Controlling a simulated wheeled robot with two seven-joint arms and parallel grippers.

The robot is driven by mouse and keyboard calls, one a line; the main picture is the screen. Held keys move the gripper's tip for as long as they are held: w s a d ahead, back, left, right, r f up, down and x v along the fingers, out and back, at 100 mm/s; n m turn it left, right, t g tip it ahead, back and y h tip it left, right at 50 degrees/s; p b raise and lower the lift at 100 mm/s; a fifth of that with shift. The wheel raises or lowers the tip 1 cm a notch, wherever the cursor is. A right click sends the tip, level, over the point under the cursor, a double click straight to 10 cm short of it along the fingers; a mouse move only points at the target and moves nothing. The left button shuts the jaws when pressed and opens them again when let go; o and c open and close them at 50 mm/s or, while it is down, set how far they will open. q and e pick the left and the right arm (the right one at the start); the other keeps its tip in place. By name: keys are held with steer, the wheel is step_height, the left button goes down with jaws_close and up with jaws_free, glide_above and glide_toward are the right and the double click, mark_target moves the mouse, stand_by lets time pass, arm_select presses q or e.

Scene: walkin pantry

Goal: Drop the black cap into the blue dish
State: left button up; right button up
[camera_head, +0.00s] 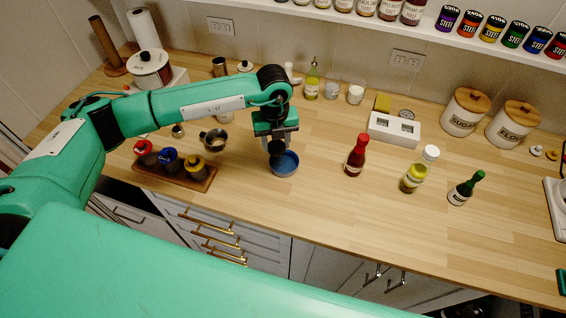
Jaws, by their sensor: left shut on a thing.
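The blue dish (287,169) sits on the wooden counter, left of the red sauce bottle. My left gripper (277,150) points down over the back left part of the dish. It is shut on a small dark thing, the black cap (276,147), which shows at its fingertips. The fingers hide part of the cap and of the dish's back rim. I cannot tell how high the cap is above the dish. My right gripper is not in view.
Left of the dish are a metal cup (214,139) and a wooden tray (172,176) with red-, blue- and yellow-topped jars. Red (356,156), yellow (412,178) and green (467,188) bottles stand to the right. The counter's front edge is close below the dish.

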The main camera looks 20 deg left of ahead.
arm_select(q)
steer(key=n, duration=0.2)
steer(key=f+n, duration=0.1)
steer(key=n, duration=0.2)
steer(key=shift+w+d+f+n, duration=0.1)
steer(key=shift+w+f+n, duration=0.1)
steer(key=shift+w+n, duration=0.15)
steer(key=shift+f, duration=0.7)
steer(key=b, duration=0.3)
glide_above(278, 167)
steer(key=shift+f, duration=2.3)
steer(key=shift+d, duration=0.1)
steer(key=o, duration=1)
